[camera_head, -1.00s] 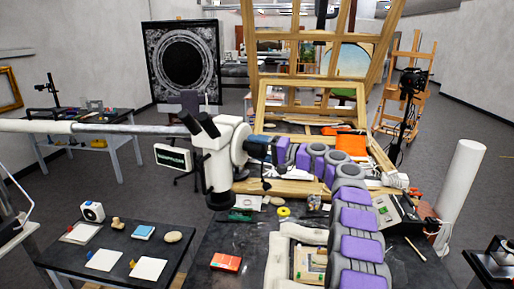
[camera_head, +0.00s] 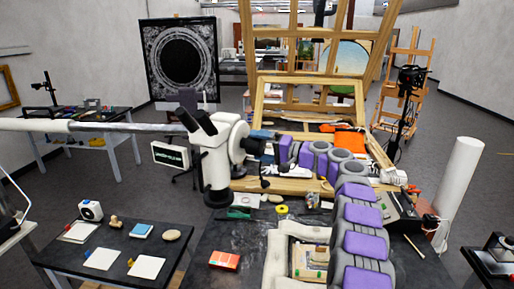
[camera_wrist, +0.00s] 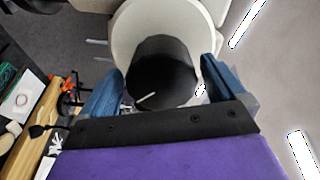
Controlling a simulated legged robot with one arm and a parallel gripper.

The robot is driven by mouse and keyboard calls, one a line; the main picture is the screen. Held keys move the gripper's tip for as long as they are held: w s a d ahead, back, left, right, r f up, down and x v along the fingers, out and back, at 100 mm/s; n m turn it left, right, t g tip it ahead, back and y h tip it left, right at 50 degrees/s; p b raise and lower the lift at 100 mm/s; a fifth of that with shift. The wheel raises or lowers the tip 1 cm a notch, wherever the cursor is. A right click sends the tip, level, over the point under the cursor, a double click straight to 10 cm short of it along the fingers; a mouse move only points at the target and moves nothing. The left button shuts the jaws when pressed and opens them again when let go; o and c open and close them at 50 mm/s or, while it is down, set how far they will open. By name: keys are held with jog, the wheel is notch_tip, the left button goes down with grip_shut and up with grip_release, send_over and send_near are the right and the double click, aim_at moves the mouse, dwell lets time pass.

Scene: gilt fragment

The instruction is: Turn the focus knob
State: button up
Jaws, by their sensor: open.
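The white microscope (camera_head: 217,165) hangs from a horizontal boom over the dark table, its black eyepieces pointing up and left. Its dark focus knob (camera_wrist: 160,72) is a round black cylinder with a short white mark, set against the pale microscope body in the wrist view. My gripper (camera_wrist: 164,82) is open, with one blue finger on each side of the knob. I cannot tell whether either finger touches it. In the head view my gripper (camera_head: 258,142) is at the right side of the microscope head, and its fingertips are partly hidden.
A small screen (camera_head: 171,155) with light lettering stands left of the microscope. An orange-red box (camera_head: 224,260) and yellow tape roll (camera_head: 282,211) lie on the table below. A wooden frame (camera_head: 310,95) stands behind. A white cylinder (camera_head: 460,190) stands at right.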

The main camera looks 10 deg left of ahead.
jog(key=v, duration=1.6)
jog(key=shift+d+f, duration=0.15)
jog(key=shift+d, duration=0.1)
dwell(1.1)
jog(key=s+a+g+h+b, duration=0.15)
jog(key=s+a+g, duration=0.25)
jog(key=s+a, duration=0.75)
jog(key=s+f+g+h, duration=0.1)
jog(key=s+f+h, duration=0.15)
jog(key=s, duration=0.45)
jog(key=s+f+g+h, duration=0.1)
jog(key=s+f+h, duration=0.15)
jog(key=s, duration=0.55)
jog(key=s+d+f+h, duration=0.3)
jog(key=s+d+f, duration=0.2)
jog(key=s, duration=0.5)
jog(key=s+d+f+g+h+b, duration=0.1)
jog(key=s+d+f+h, duration=0.2)
jog(key=s, duration=0.7)
jog(key=s+d+f+h+b, duration=0.1)
jog(key=s+d+f+h, duration=0.3)
jog(key=s+d+f, duration=0.4)
jog(key=shift+s+d+g, duration=0.2)
jog(key=shift+s+g, duration=0.1)
jog(key=shift+s, duration=0.75)
